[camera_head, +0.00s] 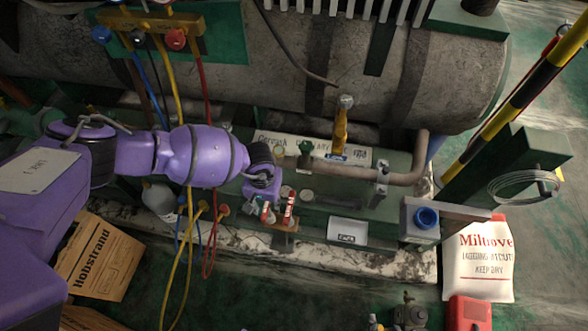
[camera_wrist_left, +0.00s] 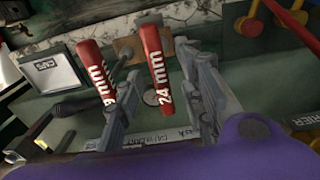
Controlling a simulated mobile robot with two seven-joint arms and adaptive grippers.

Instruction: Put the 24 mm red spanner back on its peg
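Two red spanners with white lettering show in the left wrist view. The 24 mm spanner (camera_wrist_left: 157,62) is upright near the middle, and a second red spanner (camera_wrist_left: 94,68) with partly hidden lettering is to its left. My left gripper (camera_wrist_left: 165,95) has its fingers apart, one on each side of the 24 mm spanner, with gaps visible. In the head view, the 24 mm spanner (camera_head: 265,212) appears to be the left red handle, just below my left gripper (camera_head: 266,197). The second one (camera_head: 289,206) is to its right. The pegs are not clear. My right gripper is not in view.
A brown board (camera_head: 284,226) is by the spanners. A white CAPS box (camera_head: 347,232) stands to the right. Yellow, blue and red hoses (camera_head: 207,260) hang left of the spanners.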

